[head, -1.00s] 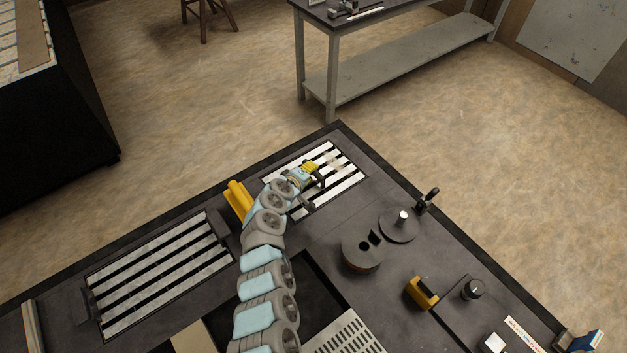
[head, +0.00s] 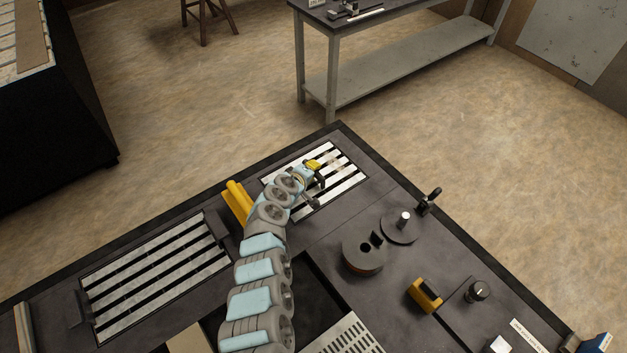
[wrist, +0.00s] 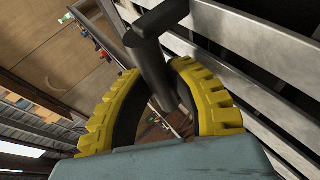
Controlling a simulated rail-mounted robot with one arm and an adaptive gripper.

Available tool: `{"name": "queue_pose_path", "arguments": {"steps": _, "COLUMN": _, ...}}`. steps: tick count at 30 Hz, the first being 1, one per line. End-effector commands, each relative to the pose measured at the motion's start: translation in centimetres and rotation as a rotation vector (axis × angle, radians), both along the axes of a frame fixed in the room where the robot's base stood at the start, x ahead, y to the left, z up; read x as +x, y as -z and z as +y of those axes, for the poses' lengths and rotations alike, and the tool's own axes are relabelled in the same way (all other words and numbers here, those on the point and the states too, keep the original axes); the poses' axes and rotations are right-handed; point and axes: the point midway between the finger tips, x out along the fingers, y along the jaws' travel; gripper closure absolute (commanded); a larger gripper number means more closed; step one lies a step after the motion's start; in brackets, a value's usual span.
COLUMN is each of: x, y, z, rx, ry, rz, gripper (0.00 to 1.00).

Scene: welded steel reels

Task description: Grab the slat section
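The slat section (head: 341,192) is a panel of pale metal slats set in the dark bench top at its far corner. My gripper (head: 319,176) is over its left part, its yellow housing above the slats. In the wrist view, my gripper's two yellow ribbed fingers (wrist: 156,75) converge on the dark post of a T-shaped handle (wrist: 152,57), one on each side. They look shut on it. Pale slats (wrist: 262,60) run past on the right. The handle's foot and its join to the slats are hidden.
A second slat panel (head: 150,278) lies at the left of the bench. A yellow bar (head: 238,200) stands beside my arm. Dark round reels (head: 364,253), a yellow clamp (head: 425,295) and a knob (head: 478,291) lie to the right.

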Motion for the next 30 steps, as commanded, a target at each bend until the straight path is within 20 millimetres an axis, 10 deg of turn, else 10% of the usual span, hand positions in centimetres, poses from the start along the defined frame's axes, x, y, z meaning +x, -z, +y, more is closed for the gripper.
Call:
{"name": "queue_pose_path", "arguments": {"steps": 17, "x": 0.0, "y": -0.9, "z": 0.1, "rx": 0.001, "ry": -0.002, "rz": -0.001, "gripper": 1.00}}
{"name": "queue_pose_path", "arguments": {"steps": 30, "x": 0.1, "y": -7.9, "z": 0.1, "rx": -0.001, "ry": -0.002, "rz": -0.005, "gripper": 1.00}}
